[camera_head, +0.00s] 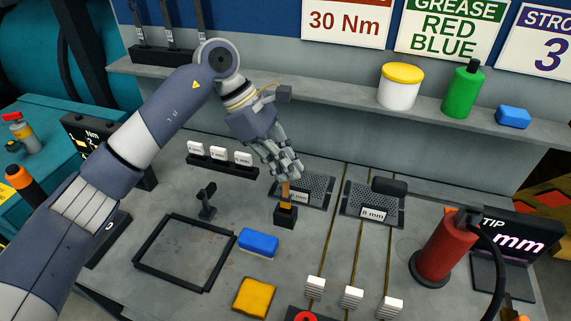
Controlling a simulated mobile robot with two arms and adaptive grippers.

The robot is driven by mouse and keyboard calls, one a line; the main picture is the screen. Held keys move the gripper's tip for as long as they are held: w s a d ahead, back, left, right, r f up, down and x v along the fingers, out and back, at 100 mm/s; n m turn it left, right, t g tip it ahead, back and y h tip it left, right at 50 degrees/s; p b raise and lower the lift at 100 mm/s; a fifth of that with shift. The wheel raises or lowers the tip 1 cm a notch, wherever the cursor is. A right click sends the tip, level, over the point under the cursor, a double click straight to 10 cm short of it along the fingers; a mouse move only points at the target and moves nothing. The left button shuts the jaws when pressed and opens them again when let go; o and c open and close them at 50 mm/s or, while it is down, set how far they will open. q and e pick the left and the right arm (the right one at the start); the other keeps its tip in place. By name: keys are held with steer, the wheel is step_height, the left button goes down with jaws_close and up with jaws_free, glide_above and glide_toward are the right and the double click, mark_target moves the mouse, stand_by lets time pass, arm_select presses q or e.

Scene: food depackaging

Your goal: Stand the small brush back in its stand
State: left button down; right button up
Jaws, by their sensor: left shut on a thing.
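My left gripper (286,174) reaches down from the upper left. Its fingers are shut on the small brush (285,189), whose brown-orange part shows below the fingertips. The upper part of the brush is hidden by the fingers. The brush looks about upright, directly over a small black block-like stand (286,219). Its lower end meets the top of the stand in the picture; I cannot tell how far it is inside. My right gripper is not in view.
Two perforated trays (358,211) lie behind and right of the stand. A blue block (258,242), a yellow sponge-like block (254,298) and a black square frame (147,262) lie in front and left. A red cylinder (447,245) stands at right.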

mark_target(285, 200)
arm_select(q)
steer(key=shift+b, duration=0.3)
steer(key=shift+b, duration=0.3)
stand_by(0.9)
steer(key=shift+f+b, duration=2.35)
steer(key=shift+f, duration=0.45)
steer(key=c, duration=1.6)
jaws_free()
steer(key=shift+c, duration=0.2)
steer(key=v, duration=1.2)
